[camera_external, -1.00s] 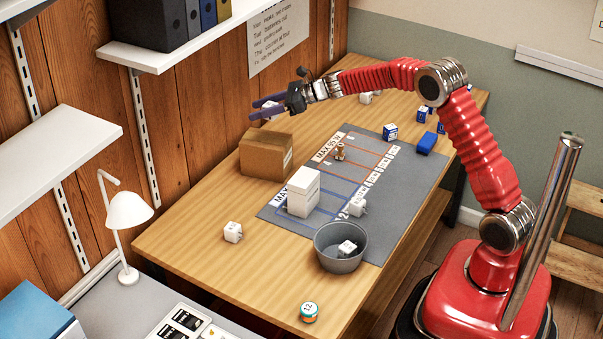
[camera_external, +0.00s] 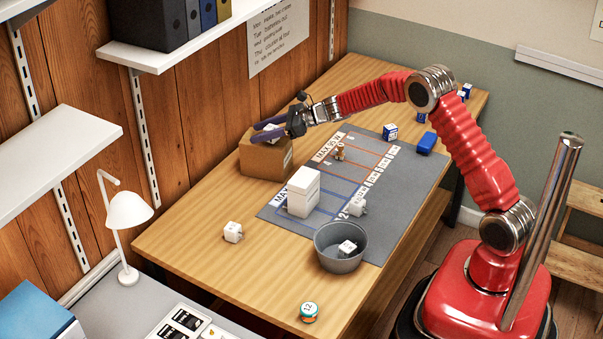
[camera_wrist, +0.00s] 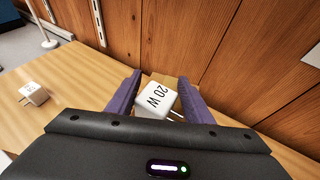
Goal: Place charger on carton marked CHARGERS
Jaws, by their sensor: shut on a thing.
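A white charger (camera_wrist: 155,98) marked 20 W sits between the purple fingers of my gripper (camera_wrist: 157,95) in the wrist view, its prongs pointing right. In the external view my gripper (camera_external: 268,131) is at the cardboard carton (camera_external: 263,158), shut on the charger (camera_external: 271,127), at the level of the carton's top. I cannot tell whether the charger touches the carton. The carton's marking is too small to read. In the wrist view, a little of the carton (camera_wrist: 164,79) shows behind the charger.
A white box (camera_external: 303,192) stands on the grey mat (camera_external: 408,188), in front of the carton. A grey bowl (camera_external: 340,262) holds a white charger. Another white charger (camera_external: 233,232) lies on bare wood at the left. The wooden wall is close behind the carton.

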